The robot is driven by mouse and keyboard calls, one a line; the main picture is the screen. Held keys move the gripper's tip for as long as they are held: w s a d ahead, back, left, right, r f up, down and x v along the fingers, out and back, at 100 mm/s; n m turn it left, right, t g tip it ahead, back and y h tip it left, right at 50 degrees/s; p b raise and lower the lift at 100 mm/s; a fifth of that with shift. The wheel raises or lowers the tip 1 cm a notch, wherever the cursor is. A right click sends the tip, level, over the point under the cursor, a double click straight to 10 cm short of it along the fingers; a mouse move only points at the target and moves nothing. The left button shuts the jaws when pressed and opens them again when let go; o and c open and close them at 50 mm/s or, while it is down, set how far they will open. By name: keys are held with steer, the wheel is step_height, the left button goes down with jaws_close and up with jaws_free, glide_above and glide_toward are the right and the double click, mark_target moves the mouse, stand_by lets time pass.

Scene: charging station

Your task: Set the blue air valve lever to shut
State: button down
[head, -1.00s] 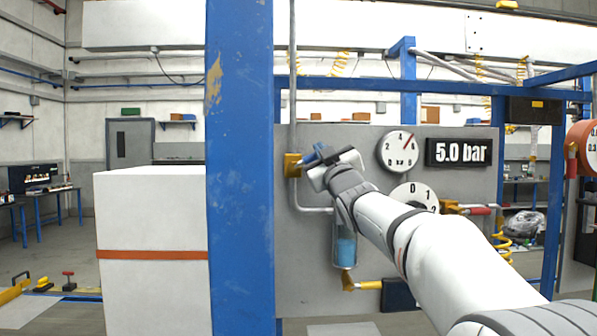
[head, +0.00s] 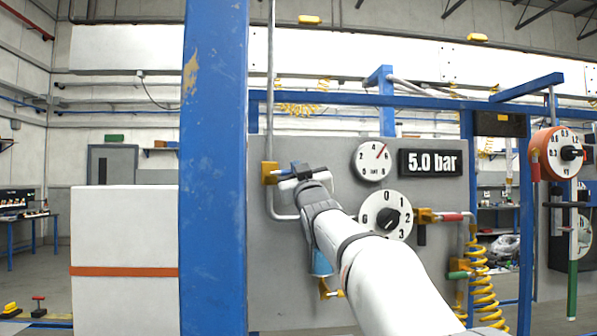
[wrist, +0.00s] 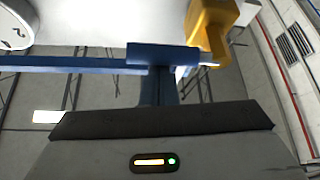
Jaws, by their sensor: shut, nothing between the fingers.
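The yellow valve body (head: 270,172) sits on the pipe at the left edge of the grey panel. It is also at the upper right of the wrist view (wrist: 208,28). The blue lever (wrist: 148,54) runs sideways from the valve in the wrist view. In the head view my gripper mostly hides the lever. My gripper (head: 297,168) is shut and empty, just right of the valve body. In the wrist view its fingers are close to the lever; I cannot tell whether they touch it. The display (head: 430,163) reads 5.0 bar.
A pressure gauge (head: 373,160) and a numbered dial (head: 386,215) are on the panel (head: 340,150), right of my gripper. A blue post (head: 215,170) stands left of the panel. A white cabinet (head: 125,225) is beyond it. A coiled yellow hose (head: 484,285) hangs at right.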

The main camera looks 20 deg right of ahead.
stand_by(0.3)
step_height(320, 180, up, 5)
steer(key=p, duration=0.3)
steer(key=a+f+b+v, duration=0.1)
steer(key=b+v, duration=0.2)
steer(key=v, duration=0.8)
steer(key=s+a+f+m+g+p, duration=0.1)
steer(key=s+f+g+p, duration=0.25)
steer(key=f, duration=0.45)
steer(key=s+f+m+g+p, duration=0.1)
steer(key=s+f+g+p, duration=0.1)
steer(key=f+g, duration=0.45)
steer(key=s+a+f+m+g+p, duration=0.1)
steer(key=s+f+g+p, duration=0.15)
steer(key=f, duration=0.75)
steer(key=s+a+f+g+p, duration=0.1)
steer(key=s+f+g, duration=0.3)
steer(key=s+f, duration=0.3)
steer(key=s+a+f+g+p, duration=0.1)
steer(key=s+f+g, duration=0.4)
steer(key=s, duration=0.8)
step_height(320, 180, down, 3)
steer(key=shift+s+a+r+p, duration=0.2)
steer(key=shift+s+p, duration=0.15)
steer(key=shift+p, duration=0.45)
